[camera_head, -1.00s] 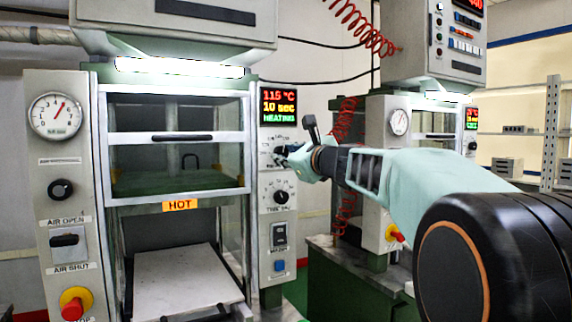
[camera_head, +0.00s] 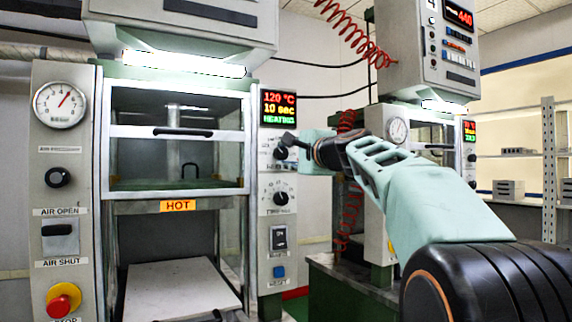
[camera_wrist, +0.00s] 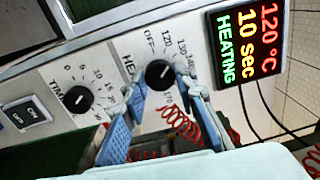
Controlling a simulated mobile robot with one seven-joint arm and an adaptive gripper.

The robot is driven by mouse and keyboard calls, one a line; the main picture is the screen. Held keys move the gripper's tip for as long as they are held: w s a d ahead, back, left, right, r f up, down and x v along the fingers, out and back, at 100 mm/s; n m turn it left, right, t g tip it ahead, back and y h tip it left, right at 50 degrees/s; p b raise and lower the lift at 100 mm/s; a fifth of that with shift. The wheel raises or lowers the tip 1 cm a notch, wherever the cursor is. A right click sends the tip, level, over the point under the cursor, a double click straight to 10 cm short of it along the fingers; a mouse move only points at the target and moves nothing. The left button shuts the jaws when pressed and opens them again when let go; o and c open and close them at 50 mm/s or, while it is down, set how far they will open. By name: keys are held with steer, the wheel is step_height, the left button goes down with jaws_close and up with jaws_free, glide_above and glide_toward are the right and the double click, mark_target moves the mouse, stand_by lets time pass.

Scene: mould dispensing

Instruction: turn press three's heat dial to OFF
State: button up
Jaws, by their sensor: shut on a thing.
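The heat dial (camera_wrist: 159,75) is a black round knob on the press's light panel. Its printed scale shows OFF, 120, 130 and 170 around it. In the head view the heat dial (camera_head: 280,153) sits just below the display. My gripper (camera_wrist: 160,88) has its two blue fingers on opposite sides of the knob, shut on it. In the head view my gripper (camera_head: 289,152) reaches the panel from the right. A pale mark shows on the knob, but I cannot tell exactly which number it points at. The display (camera_head: 279,107) reads 120 °C, 10 sec, HEATING.
The time dial (camera_head: 281,198) is below the heat dial, with a rocker switch (camera_head: 279,238) under it. A HOT label (camera_head: 178,206) marks the press. A red coiled hose (camera_head: 349,215) hangs behind my arm. A second press (camera_head: 398,150) stands to the right.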

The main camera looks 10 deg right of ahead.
steer(key=n+b, duration=0.2)
steer(key=n, duration=0.2)
steer(key=shift+f+n+b, duration=0.1)
steer(key=shift+n+b, duration=0.2)
steer(key=shift+n, duration=0.1)
steer(key=n+b, duration=0.1)
steer(key=n, duration=0.3)
steer(key=shift+n+y+b, duration=0.3)
steer(key=shift+n+b, duration=0.1)
steer(key=shift+r, duration=0.2)
steer(key=o, duration=1.2)
steer(key=shift+c, duration=0.2)
steer(key=shift+f, duration=0.1)
steer(key=v, duration=1.2)
